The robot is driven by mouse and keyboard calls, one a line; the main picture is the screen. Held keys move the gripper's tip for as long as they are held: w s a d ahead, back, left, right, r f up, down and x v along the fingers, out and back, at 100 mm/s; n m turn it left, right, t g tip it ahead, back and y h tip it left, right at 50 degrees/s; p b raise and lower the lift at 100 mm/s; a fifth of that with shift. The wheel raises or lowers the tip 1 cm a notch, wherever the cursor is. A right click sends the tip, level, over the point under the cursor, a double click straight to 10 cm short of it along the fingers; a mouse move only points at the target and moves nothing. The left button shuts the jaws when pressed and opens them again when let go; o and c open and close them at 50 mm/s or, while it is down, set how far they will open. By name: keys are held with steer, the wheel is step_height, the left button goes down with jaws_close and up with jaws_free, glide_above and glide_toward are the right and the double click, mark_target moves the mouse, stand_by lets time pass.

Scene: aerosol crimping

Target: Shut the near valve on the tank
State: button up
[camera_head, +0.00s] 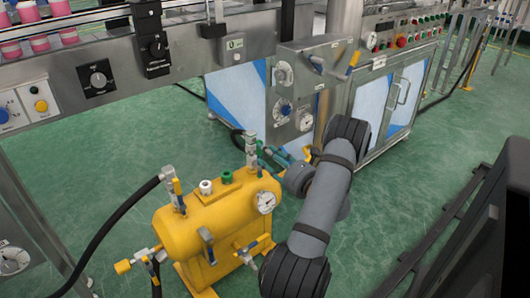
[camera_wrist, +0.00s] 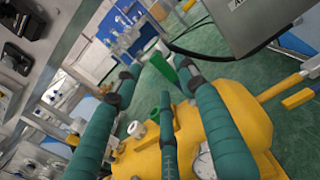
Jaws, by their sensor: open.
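The yellow tank (camera_head: 215,222) stands on the green floor at lower centre; its top also fills the lower part of the wrist view (camera_wrist: 235,110). It carries several valves: one at its top left (camera_head: 175,190), one at its top right (camera_head: 250,150), one on its front (camera_head: 246,251) and one at its lower left (camera_head: 150,262). I cannot tell for certain which is the near valve. My gripper (camera_head: 276,156) is open beside the top-right valve, partly hidden by my arm. In the wrist view its teal fingers (camera_wrist: 155,72) are spread above the tank, with nothing clearly held.
A round gauge (camera_head: 264,201) and a white knob (camera_head: 206,187) are on the tank. A black hose (camera_head: 112,222) runs to its left valve. A steel machine cabinet (camera_head: 305,95) stands behind, and a dark structure (camera_head: 470,240) is at right. Green floor is open between.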

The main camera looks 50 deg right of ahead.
mark_target(258, 154)
steer(key=shift+x, duration=1.45)
steer(key=shift+c, duration=0.8)
steer(key=c, duration=0.8)
jaws_close()
